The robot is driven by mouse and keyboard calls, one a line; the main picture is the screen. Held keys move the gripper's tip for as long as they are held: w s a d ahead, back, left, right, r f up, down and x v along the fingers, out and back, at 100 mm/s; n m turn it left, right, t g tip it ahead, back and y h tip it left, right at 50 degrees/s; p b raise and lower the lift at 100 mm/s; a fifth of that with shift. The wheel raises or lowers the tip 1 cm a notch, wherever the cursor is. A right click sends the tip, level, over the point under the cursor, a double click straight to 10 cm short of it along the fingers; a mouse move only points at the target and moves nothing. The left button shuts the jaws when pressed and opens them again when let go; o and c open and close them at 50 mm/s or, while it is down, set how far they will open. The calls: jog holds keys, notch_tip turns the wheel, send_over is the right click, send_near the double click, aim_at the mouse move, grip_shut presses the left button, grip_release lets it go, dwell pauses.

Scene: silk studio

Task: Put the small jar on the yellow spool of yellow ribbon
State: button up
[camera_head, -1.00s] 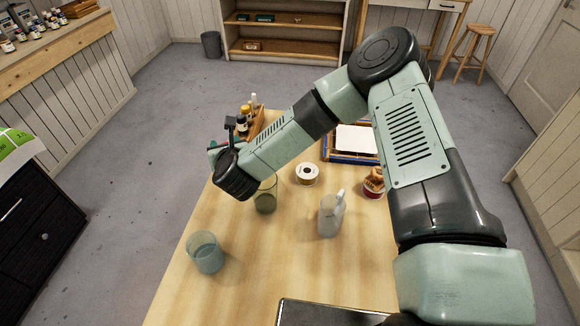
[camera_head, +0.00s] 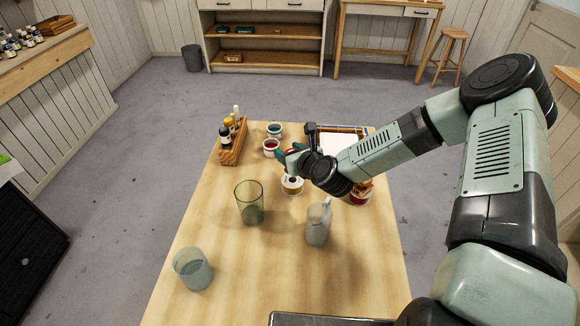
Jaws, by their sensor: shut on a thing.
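My gripper (camera_head: 288,160) is at the far middle of the table, partly hidden behind its own wrist. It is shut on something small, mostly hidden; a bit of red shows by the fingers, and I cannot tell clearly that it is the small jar. A spool (camera_head: 292,186) with a pale rim and yellowish side stands on the table just in front of and below my gripper. Its top is partly covered by the gripper, and I cannot tell whether anything touches it.
A teal jar (camera_head: 274,130) and a red jar (camera_head: 270,148) stand beside a wooden bottle rack (camera_head: 233,148). A green glass (camera_head: 250,207), a pale jug (camera_head: 318,225) and a blue glass (camera_head: 192,270) stand nearer. A framed white sheet (camera_head: 338,143) lies behind my wrist. The table's (camera_head: 260,275) near middle is clear.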

jog(key=shift+f, duration=2.35)
jog(key=shift+f, duration=0.15)
jog(key=o, duration=1.1)
jog(key=shift+c, duration=0.2)
jog(key=shift+r, duration=0.2)
jog(key=v, duration=0.5)
jog(key=shift+d, duration=0.1)
notch_tip(320, 180, up, 7)
